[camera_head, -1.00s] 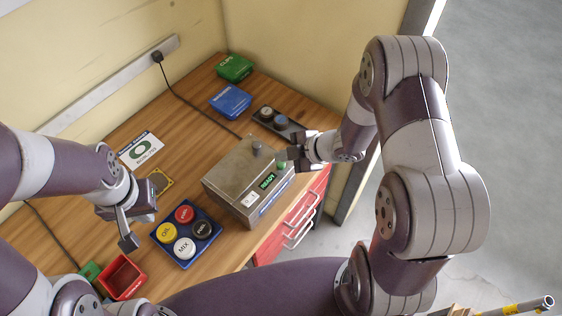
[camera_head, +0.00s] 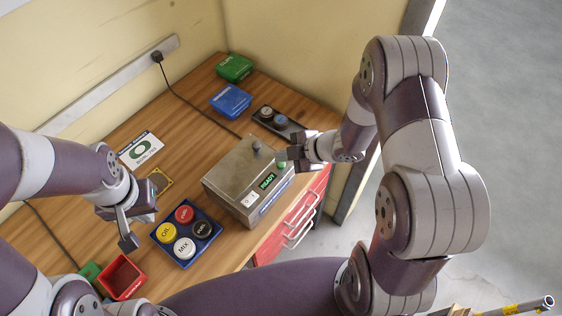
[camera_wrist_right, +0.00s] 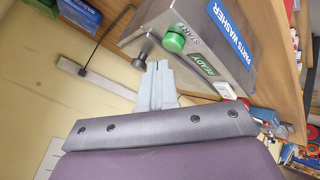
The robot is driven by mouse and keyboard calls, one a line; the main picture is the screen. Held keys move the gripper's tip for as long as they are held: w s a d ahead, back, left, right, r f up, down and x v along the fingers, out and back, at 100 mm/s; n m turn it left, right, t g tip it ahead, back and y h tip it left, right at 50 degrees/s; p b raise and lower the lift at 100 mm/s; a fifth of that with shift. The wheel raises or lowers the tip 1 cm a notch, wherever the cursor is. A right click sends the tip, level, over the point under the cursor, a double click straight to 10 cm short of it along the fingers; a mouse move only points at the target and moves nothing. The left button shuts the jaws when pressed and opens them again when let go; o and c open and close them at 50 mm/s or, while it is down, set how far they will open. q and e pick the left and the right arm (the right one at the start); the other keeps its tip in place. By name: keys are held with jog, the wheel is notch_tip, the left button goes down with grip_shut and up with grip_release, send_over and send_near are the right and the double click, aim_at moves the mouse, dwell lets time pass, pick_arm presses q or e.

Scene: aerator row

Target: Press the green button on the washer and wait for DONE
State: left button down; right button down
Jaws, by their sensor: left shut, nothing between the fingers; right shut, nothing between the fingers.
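The parts washer (camera_head: 237,180) is a grey metal box on the wooden bench, with a dark knob on its lid. Its green display (camera_head: 267,181) reads READY; the display also shows in the right wrist view (camera_wrist_right: 202,65). The green START button (camera_head: 281,166) is on its front and shows large in the right wrist view (camera_wrist_right: 174,40). My right gripper (camera_head: 284,157) is shut and empty just by the button. In the right wrist view its fingertips (camera_wrist_right: 158,66) sit close below the button, apparently not on it. My left gripper (camera_head: 128,242) is shut and empty, left of the coloured tray.
A blue tray (camera_head: 158,236) holds several labelled round pots. A red bin (camera_head: 122,277) stands at the near bench edge. Blue (camera_head: 230,101) and green (camera_head: 235,67) boxes and a dark tray (camera_head: 290,134) with two round items are at the back. Red drawers (camera_head: 305,213) are below the bench.

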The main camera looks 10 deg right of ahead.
aim_at(284, 166)
jog(key=shift+f, duration=0.4)
jog(key=shift+f+b, duration=0.45)
jog(key=shift+b, duration=0.15)
dwell(0.3)
dwell(0.4)
jog(key=shift+r+p, duration=0.9)
notch_tip(284, 166, up, 5)
jog(key=p, duration=0.5)
jog(key=shift+r, duration=0.1)
